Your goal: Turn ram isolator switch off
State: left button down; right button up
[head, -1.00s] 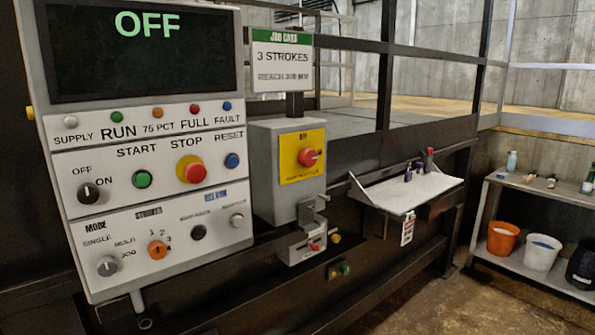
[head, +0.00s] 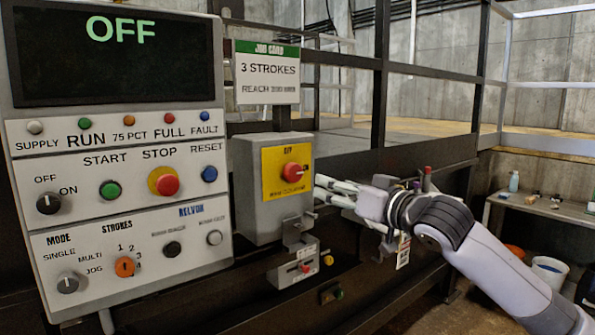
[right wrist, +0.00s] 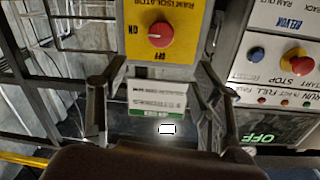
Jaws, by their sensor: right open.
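The ram isolator switch is a red rotary knob (head: 292,172) on a yellow plate (head: 270,187) on the front of a grey box. It also shows in the right wrist view (right wrist: 161,35), upside down, with its pale mark towards the ON label and OFF printed below it. My right gripper (head: 323,188) is just right of the box in the head view, apart from the knob. In the right wrist view its fingers (right wrist: 160,68) are spread wide and empty, with the knob beyond and between them. My left gripper is not in view.
The control panel (head: 120,185) with OFF on its display stands left of the isolator box. A job card (head: 267,80) stands above the box. A shelf with buckets (head: 548,270) is at far right.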

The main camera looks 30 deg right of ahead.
jog(key=p, duration=0.5)
send_near(296, 172)
jog(key=w, duration=0.2)
jog(key=w+p, duration=0.3)
jog(key=w, duration=0.4)
jog(key=shift+r, duration=0.15)
jog(key=shift+w+a, duration=0.1)
jog(key=shift+w, duration=0.25)
jog(key=shift+c, duration=0.6)
jog(key=c, duration=1)
jog(key=shift+c, duration=0.2)
